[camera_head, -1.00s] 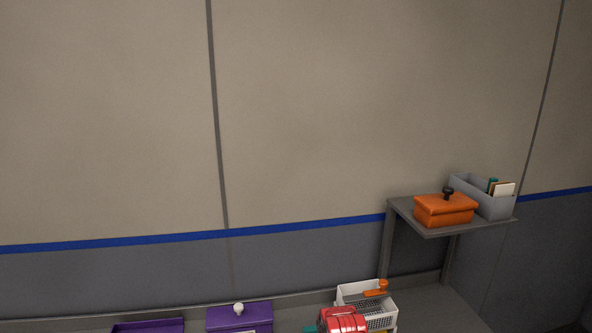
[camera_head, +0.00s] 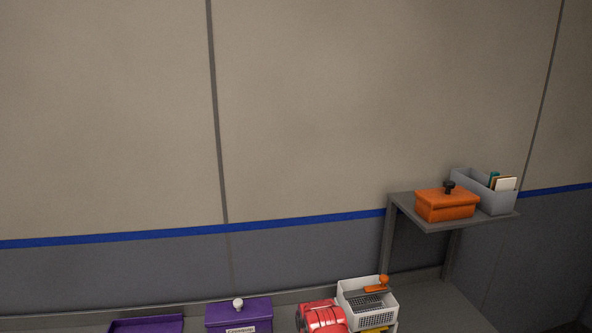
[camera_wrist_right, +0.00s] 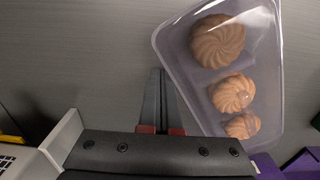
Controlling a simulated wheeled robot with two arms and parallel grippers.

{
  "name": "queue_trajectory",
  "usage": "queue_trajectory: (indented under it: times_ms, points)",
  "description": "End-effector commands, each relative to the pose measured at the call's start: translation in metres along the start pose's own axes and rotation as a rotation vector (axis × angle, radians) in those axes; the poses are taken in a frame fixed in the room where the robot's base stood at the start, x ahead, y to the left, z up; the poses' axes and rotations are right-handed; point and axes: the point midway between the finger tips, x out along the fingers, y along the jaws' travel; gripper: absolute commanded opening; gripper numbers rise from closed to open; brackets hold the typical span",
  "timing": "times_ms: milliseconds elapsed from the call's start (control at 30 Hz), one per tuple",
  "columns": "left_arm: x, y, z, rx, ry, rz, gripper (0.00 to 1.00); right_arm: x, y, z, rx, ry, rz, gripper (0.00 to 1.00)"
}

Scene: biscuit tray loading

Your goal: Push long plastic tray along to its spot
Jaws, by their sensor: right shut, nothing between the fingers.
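The long plastic tray (camera_wrist_right: 170,50) is clear and shows in the right wrist view, right of centre, lying at a slant on the grey surface. Three round swirled biscuits (camera_wrist_right: 217,42) are in it in a row. My right gripper (camera_wrist_right: 160,75) is shut and empty, with its fingers close beside the tray's left long wall. I cannot tell whether they touch it. The tray's near end is partly hidden behind the gripper body. The tray does not show in the head view. My left gripper is not in view.
A purple lidded box (camera_head: 238,313) and a purple tray (camera_head: 147,325) stand at the wall. A white basket (camera_head: 368,302) with an orange-handled tool stands to the right. A raised shelf (camera_head: 430,226) holds an orange box (camera_head: 446,204) and a grey bin (camera_head: 495,198).

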Motion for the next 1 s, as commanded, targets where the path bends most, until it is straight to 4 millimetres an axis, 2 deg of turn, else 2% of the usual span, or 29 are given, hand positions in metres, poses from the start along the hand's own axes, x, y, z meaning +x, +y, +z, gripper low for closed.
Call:
queue_trajectory:
  times_ms: [233,600,1000]
  points:
    - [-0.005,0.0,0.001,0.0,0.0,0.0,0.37,0.001,-0.011,-0.002,0.0,0.0,0.0,0.0]
    - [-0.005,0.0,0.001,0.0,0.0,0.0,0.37,0.0,-0.011,-0.002,0.0,0.0,0.0,0.0]
    - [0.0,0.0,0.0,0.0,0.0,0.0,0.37,-0.001,0.008,0.001,0.002,0.001,0.001,0.0]
